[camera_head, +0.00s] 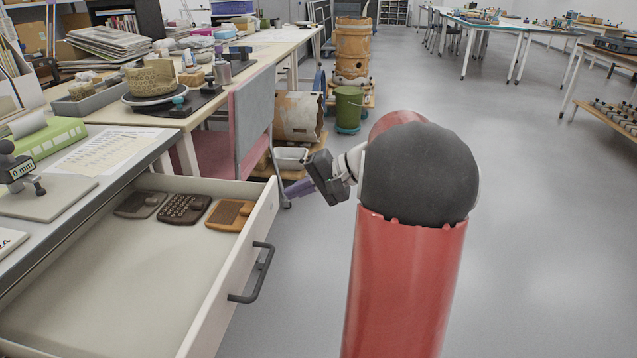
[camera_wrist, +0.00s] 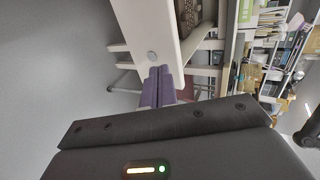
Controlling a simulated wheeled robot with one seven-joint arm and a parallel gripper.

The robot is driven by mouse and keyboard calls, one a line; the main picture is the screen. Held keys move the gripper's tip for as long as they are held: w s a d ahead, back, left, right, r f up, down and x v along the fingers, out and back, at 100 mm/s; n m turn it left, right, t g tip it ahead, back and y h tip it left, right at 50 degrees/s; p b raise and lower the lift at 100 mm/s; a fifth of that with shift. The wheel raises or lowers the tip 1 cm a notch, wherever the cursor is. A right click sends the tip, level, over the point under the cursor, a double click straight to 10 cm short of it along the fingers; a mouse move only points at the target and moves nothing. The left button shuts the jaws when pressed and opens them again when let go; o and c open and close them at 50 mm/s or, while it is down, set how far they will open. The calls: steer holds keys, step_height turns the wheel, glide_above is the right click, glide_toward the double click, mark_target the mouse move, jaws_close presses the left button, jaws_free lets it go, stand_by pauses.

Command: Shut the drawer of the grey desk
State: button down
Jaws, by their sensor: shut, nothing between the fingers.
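The drawer (camera_head: 262,222) of the grey desk (camera_head: 125,165) is pulled well out at the lower left of the head view. Its cream front carries a dark bar handle (camera_head: 257,277). My gripper (camera_head: 290,190) has purple fingers, shut and empty, beside the far end of the drawer front. In the wrist view the shut fingers (camera_wrist: 159,72) overlap the end of a cream panel (camera_wrist: 150,35), which looks like the drawer front. I cannot tell whether they touch it.
Several flat brown pieces (camera_head: 184,208) lie at the far end inside the drawer. A grey-backed chair (camera_head: 252,115) stands just beyond, by a worktable. A green bin (camera_head: 348,108) and wooden barrel (camera_head: 352,45) stand farther back. The floor (camera_head: 540,220) to the right is clear.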

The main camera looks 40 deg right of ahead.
mark_target(270, 193)
steer(key=shift+w+a+r, duration=0.1)
steer(key=shift+w+a, duration=0.95)
steer(key=shift+a, duration=0.05)
steer(key=shift+w+a, duration=0.1)
steer(key=w+a+p, duration=0.1)
steer(key=w+a, duration=2.2)
steer(key=shift+w+a+r, duration=0.15)
steer(key=shift+w+a, duration=0.05)
